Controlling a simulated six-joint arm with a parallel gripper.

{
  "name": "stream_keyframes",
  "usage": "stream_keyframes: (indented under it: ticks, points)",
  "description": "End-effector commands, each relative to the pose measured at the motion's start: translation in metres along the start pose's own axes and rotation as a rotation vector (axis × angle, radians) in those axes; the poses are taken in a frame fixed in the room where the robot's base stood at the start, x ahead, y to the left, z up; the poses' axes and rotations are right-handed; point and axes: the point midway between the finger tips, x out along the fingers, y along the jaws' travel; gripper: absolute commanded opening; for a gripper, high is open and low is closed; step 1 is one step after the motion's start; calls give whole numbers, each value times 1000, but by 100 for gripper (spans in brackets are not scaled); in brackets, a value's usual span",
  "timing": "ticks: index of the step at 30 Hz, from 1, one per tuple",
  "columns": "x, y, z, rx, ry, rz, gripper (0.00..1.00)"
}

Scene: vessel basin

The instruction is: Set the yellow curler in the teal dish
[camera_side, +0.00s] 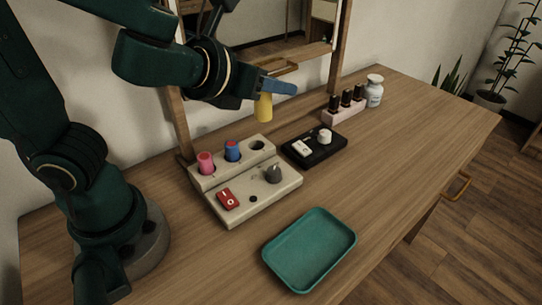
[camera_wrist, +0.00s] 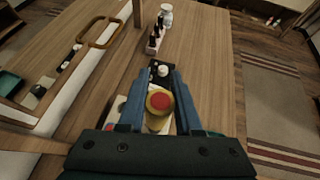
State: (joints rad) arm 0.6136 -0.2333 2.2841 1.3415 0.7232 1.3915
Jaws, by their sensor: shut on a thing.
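My gripper (camera_side: 268,90) is shut on the yellow curler (camera_side: 263,108) and holds it upright in the air, above the back of the cream curler base. In the wrist view, the curler (camera_wrist: 159,102) shows from above with a red end, between the two fingers of my gripper (camera_wrist: 155,90). The teal dish (camera_side: 310,282) lies empty on the table at the front, well apart from the curler. The dish on the table is not clearly seen in the wrist view.
The cream base (camera_side: 245,182) holds a pink curler (camera_side: 206,163) and a blue curler (camera_side: 232,151), with an empty hole beside them. A black tray (camera_side: 314,147), a pink rack of bottles (camera_side: 343,105) and a white jar (camera_side: 374,90) stand behind right. A mirror stands at the back.

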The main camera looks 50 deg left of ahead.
Motion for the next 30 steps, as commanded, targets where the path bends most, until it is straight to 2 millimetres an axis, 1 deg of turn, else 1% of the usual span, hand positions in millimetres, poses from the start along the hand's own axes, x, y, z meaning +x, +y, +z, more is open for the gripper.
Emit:
stream_keyframes:
  ticks: [3,7,13,17,23,26,29,30]
  points:
    - [-3,-4,-2,-11,1,25,0]
    - [-3,-2,-5,-44,1,87,0]
    - [0,6,-13,-119,1,229,0]
    - [2,14,-22,-192,1,366,0]
    - [-1,32,-47,-363,-1,677,0]
    - [-7,40,-63,-462,-3,859,0]
    - [-16,46,-81,-577,-2,1066,0]
    - [-21,48,-89,-627,-4,1159,0]
